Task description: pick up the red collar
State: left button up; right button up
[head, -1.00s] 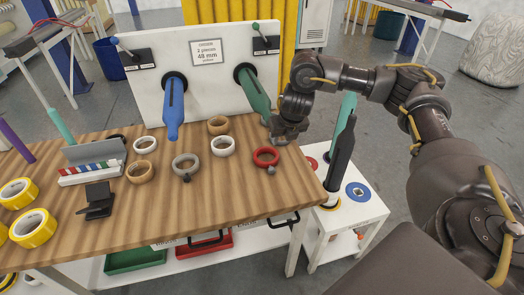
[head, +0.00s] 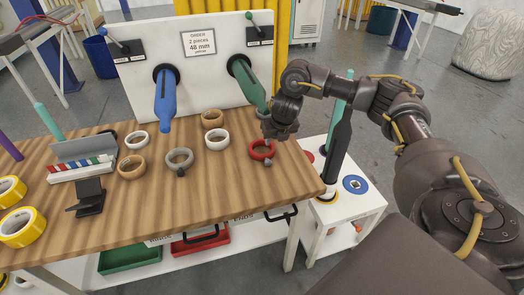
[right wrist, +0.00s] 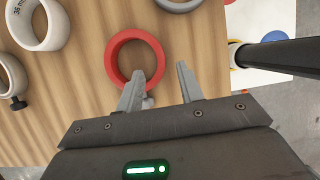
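The red collar (head: 262,151) lies flat on the wooden table near its right side, with a small grey knob at its front edge. In the right wrist view the red collar (right wrist: 135,58) shows as a ring just beyond my right gripper (right wrist: 158,84). The two fingers are apart with nothing between them; the left fingertip overlaps the collar's near rim and hides part of the knob. In the head view my right gripper (head: 279,133) hangs close above and behind the collar. I cannot tell if it touches. My left gripper is in neither view.
A grey collar (head: 179,160), a white ring (head: 217,139) and tan rings (head: 131,167) lie to the left on the table. A white board (head: 135,83) with blue (head: 166,100) and green spindles stands behind. A side table with a dark post (head: 339,145) stands right.

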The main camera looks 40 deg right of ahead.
aim_at(273, 146)
jog(key=x, duration=0.5)
jog(key=shift+s+d, duration=0.1)
jog(key=shift+s, duration=0.05)
grip_shut()
